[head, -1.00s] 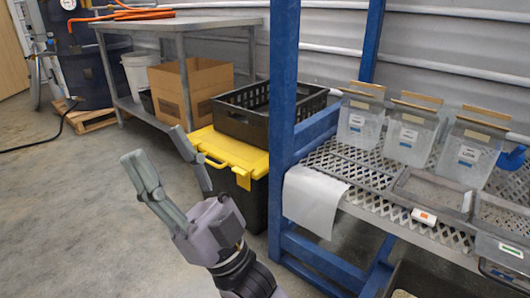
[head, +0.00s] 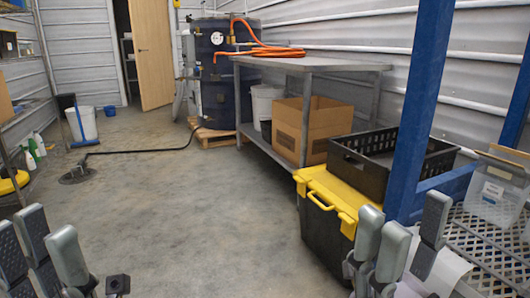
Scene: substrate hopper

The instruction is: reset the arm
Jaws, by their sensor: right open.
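My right gripper (head: 404,232) shows at the lower right, its grey fingers pointing up and spread apart. It is open with nothing seen between the fingers. In the picture it lies in front of the black bin with the yellow lid (head: 332,198) and the blue rack's lower part. My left gripper (head: 45,245) shows at the lower left corner, fingers up over the floor. Its fingers overlap in this view, and part of it is cut off by the frame edge, so I cannot tell whether it is open. I see nothing held in it.
The blue rack post (head: 412,110) and perforated shelf with a clear hopper (head: 497,195) stand at right. A black crate (head: 375,170) sits on the yellow lid. A metal table (head: 310,65) with a cardboard box (head: 318,128) stands behind. The concrete floor (head: 190,220) in the middle is clear.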

